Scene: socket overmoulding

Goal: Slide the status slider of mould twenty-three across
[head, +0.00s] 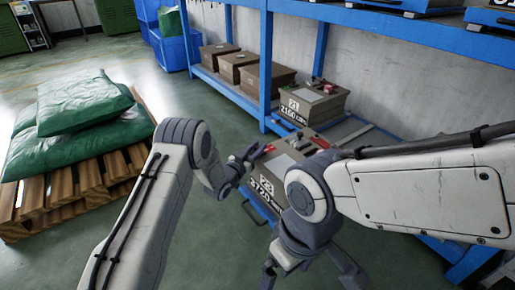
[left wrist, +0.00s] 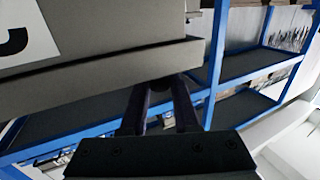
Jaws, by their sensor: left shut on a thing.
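A grey-brown mould (head: 258,189) with a white printed label stands on the low blue shelf in the middle of the head view; its full number is not clearly legible. My left gripper (head: 249,158) is at its far left edge, beside a small red part (head: 267,149). My right gripper (head: 312,270) hangs low in front, fingers spread and empty.
Another mould (head: 318,102) with red parts on top stands behind on the blue rack (head: 265,70). Several brown boxes (head: 238,66) stand on the lower shelf. A wooden pallet (head: 88,184) with green sacks (head: 80,125) is at left. Floor between is clear.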

